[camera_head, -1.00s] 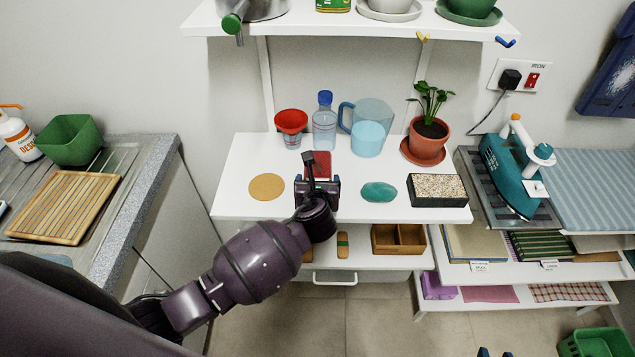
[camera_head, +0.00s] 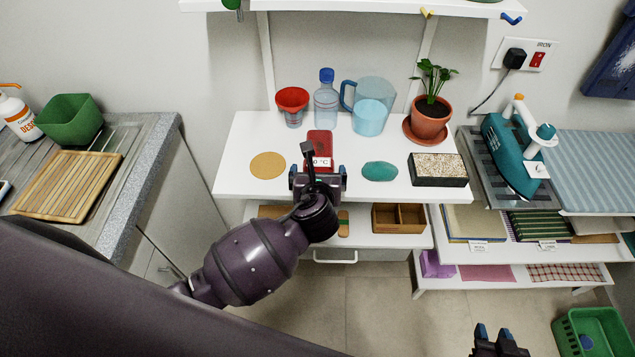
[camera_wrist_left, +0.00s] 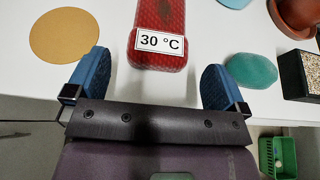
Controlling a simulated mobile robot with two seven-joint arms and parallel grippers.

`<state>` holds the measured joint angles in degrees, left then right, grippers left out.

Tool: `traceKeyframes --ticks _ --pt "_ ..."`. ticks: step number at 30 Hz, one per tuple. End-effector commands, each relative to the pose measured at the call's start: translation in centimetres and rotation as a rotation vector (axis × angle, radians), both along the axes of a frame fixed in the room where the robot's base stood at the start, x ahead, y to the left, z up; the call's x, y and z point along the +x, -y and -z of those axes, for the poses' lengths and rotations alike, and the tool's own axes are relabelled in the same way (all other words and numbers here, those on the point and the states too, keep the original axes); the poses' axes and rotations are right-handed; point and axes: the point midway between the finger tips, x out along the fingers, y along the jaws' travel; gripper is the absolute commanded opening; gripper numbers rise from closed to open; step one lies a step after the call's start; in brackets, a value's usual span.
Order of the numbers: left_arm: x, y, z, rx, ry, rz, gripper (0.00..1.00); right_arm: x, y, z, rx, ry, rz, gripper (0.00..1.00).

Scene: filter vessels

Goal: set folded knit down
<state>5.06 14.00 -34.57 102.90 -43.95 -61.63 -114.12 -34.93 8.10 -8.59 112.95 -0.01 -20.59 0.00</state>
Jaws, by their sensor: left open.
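The folded knit (camera_head: 320,143) is a red bundle with a white "30 °C" label. It lies on the white tabletop (camera_head: 240,185), between the cork disc and the teal pad. In the left wrist view the knit (camera_wrist_left: 160,22) lies just beyond the fingertips, with its label facing me. My left gripper (camera_head: 318,175) is open and empty at the table's front edge. Its blue fingers (camera_wrist_left: 156,82) stand wide apart, with bare white surface between them and the knit. My right gripper (camera_head: 494,333) is at the bottom edge of the head view, its blue fingertips apart and nothing seen between them.
Behind the knit stand a red funnel cup (camera_head: 292,103), a bottle (camera_head: 326,105) and a blue jug (camera_head: 370,112). A cork disc (camera_head: 268,165) lies left, a teal pad (camera_head: 380,171) and a gravel tray (camera_head: 438,180) right. A potted plant (camera_head: 430,118) stands back right.

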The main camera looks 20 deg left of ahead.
Motion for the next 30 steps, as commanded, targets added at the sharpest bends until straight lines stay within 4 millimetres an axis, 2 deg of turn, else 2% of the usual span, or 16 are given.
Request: traceKeyframes --ticks 3,9,20,23,25,30 --pt "-2.0 0.6 -0.9 0.000 0.000 0.001 1.00 -0.1 0.0 0.0 0.000 -0.003 0.000 0.38" --pt "-4.3 1.2 -1.8 0.001 0.000 0.001 1.00 -0.2 0.0 0.1 0.000 -0.006 0.001 0.38" --pt "-5.2 1.4 -2.0 -0.014 0.000 -0.004 1.00 -0.3 0.0 0.1 0.000 -0.007 0.001 0.38" --pt "-5.6 1.1 -1.2 -0.105 -0.005 -0.027 1.00 -0.3 0.0 0.1 0.000 -0.007 0.001 0.38" --pt "-6.1 0.6 -0.1 -0.230 -0.009 -0.064 1.00 -0.2 0.0 0.1 0.000 -0.007 0.001 0.38" --pt "-8.2 -1.0 3.2 -0.672 -0.011 -0.224 1.00 -0.2 0.0 0.1 0.000 -0.007 0.001 0.38"
